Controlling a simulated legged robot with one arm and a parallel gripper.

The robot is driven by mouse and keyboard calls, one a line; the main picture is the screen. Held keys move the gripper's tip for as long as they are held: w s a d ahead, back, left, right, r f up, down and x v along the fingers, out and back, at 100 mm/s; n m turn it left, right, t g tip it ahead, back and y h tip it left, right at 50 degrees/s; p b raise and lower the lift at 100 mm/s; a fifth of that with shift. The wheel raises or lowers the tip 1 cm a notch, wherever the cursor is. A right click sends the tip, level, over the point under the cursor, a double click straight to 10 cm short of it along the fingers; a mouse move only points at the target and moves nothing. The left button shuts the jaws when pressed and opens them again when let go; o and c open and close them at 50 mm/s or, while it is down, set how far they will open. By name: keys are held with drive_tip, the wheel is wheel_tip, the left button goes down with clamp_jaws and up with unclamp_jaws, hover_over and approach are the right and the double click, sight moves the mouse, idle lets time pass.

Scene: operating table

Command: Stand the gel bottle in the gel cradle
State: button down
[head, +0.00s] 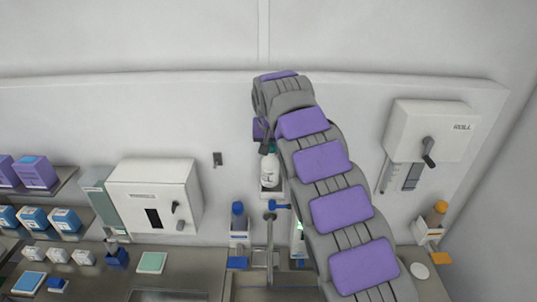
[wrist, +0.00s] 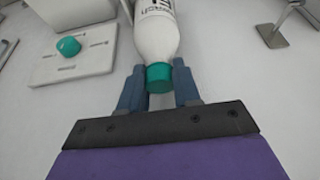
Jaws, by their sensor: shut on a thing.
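The gel bottle (head: 269,170) is white with dark print and hangs upright below my gripper (head: 265,147) in the head view, near the back wall. In the wrist view, its teal cap (wrist: 159,77) sits between the two blue-grey fingers of my gripper (wrist: 158,70), which is shut on the neck and cap end. The bottle's base is cut off at the top edge of the wrist view. A white holder (head: 271,192) shows just under the bottle in the head view. I cannot tell for sure if it is the gel cradle or if the bottle touches it.
A metal tap (head: 270,230) rises below the gel bottle. My arm hides part of the counter and wall.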

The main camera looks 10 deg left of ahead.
sight(274, 154)
drive_tip(key=shift+s+d+f, duration=0.2)
drive_tip(key=shift+d+f, duration=0.6)
drive_tip(key=shift+d, duration=0.05)
drive_tip(key=shift+f+p, duration=0.3)
drive_tip(key=shift+f, duration=0.05)
drive_tip(key=shift+w+a+f, duration=0.15)
drive_tip(key=shift+a+f, duration=0.05)
drive_tip(key=shift+f, duration=0.15)
drive_tip(key=shift+a, duration=0.15)
drive_tip(key=c, duration=1.1)
unclamp_jaws()
drive_tip(key=shift+a, duration=0.3)
drive_tip(key=o, duration=0.3)
drive_tip(key=shift+d, duration=0.25)
drive_tip(key=shift+d, duration=0.1)
